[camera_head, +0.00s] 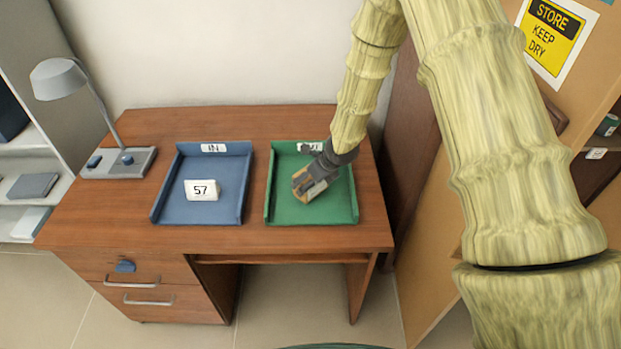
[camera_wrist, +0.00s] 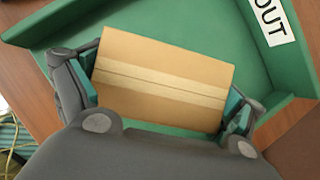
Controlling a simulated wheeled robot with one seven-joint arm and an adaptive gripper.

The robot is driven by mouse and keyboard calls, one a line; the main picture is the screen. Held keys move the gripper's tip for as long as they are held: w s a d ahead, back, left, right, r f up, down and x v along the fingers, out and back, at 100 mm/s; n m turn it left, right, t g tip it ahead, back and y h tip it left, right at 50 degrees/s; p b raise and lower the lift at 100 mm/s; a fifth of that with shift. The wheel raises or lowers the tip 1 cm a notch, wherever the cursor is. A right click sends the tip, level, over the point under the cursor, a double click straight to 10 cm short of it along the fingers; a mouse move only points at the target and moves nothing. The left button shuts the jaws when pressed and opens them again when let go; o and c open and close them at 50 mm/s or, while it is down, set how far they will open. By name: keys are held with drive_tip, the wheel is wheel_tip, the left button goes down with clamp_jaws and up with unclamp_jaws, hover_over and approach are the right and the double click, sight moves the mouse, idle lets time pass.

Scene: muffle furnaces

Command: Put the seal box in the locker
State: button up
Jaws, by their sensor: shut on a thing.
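A tan box (camera_wrist: 165,60) with a lighter band across it fills the middle of the wrist view. It is the only box of this kind I see, so I take it as the seal box; no lettering shows on it. My gripper (camera_wrist: 162,95) is shut on it, with one finger at each end. In the head view my gripper (camera_head: 310,181) is over the green OUT tray (camera_head: 285,212). I cannot tell whether the box touches the tray floor. A wooden cabinet (camera_head: 567,110) with a STORE KEEP DRY sign stands at the right, possibly the locker; my arm hides part of it.
A blue IN tray (camera_head: 170,205) holds a white block marked 57 (camera_head: 202,190). A grey lamp (camera_head: 118,162) stands at the desk's back left. A drawer (camera_head: 125,267) has a blue piece on its front. Shelves stand at far left. Bare desk (camera_head: 258,125) lies behind the trays.

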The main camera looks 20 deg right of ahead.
drive_tip(key=shift+f, duration=0.3)
drive_tip(key=shift+f, duration=0.1)
drive_tip(key=o, duration=0.8)
drive_tip(key=shift+r, duration=0.2)
